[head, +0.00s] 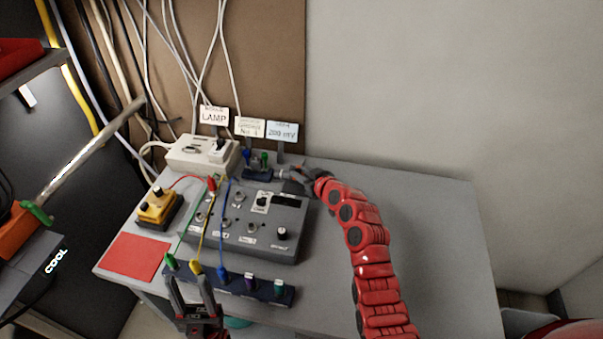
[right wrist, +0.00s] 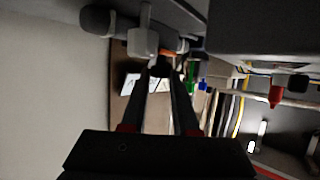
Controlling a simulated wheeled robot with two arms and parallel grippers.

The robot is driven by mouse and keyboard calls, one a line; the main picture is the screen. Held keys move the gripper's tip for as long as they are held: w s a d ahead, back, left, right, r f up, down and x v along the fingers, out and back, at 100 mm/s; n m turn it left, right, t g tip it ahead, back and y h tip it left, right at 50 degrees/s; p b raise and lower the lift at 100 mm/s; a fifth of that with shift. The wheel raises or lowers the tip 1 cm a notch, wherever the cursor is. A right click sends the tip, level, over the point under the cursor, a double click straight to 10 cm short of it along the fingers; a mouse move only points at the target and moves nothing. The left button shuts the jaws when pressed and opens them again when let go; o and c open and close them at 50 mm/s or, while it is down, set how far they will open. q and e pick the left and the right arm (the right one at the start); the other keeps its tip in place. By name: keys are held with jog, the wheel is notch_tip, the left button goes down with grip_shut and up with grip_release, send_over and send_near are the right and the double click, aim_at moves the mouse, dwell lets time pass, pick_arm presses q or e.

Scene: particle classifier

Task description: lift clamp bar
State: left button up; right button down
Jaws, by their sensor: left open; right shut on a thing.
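My right gripper (head: 296,177), on the red arm, reaches the back of the table beside a small dark blue terminal block (head: 258,174) with blue and green plugs. It is shut on a small grey bar-like part (right wrist: 143,40), which I take for the clamp bar. In the right wrist view this part has a pale handle and dark rounded pieces, just beyond the fingertips (right wrist: 158,68). The fingers partly hide it, and I cannot tell whether it is raised. My left gripper (head: 190,279) is open and empty, at the front edge near the front plug rack (head: 262,289).
A grey control box (head: 245,240) fills the middle of the table, with coloured leads over it. A beige lamp unit (head: 200,153), a yellow box (head: 158,207) and a red mat (head: 134,257) are left. Label cards (head: 282,131) stand behind. The table's right side is bare beyond my arm.

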jog(key=shift+r, duration=0.1)
jog(key=shift+w+d+r+g, duration=0.1)
jog(key=shift+w+r+g, duration=0.2)
jog(key=shift+r+g, duration=0.15)
jog(key=shift+w+d+r+m+g, duration=0.1)
jog(key=shift+w+r+m+g, duration=0.2)
jog(key=shift+r+m+g, duration=0.15)
jog(key=shift+w+d+r+m+g, duration=0.1)
jog(key=shift+w+r+m+g, duration=0.15)
jog(key=shift+m+g, duration=0.3)
jog(key=shift+w+d+r+m+g+y+b, duration=0.15)
jog(key=shift+w+r+m+g+y+b, duration=0.1)
jog(key=shift+w+g+b, duration=0.25)
jog(key=shift+w+d+r+m+g+y+b, duration=0.1)
jog(key=shift+w+r+m+g+y+b, duration=0.15)
jog(key=shift+g+b, duration=0.4)
jog(key=shift+w+g, duration=0.1)
jog(key=shift+g, duration=0.2)
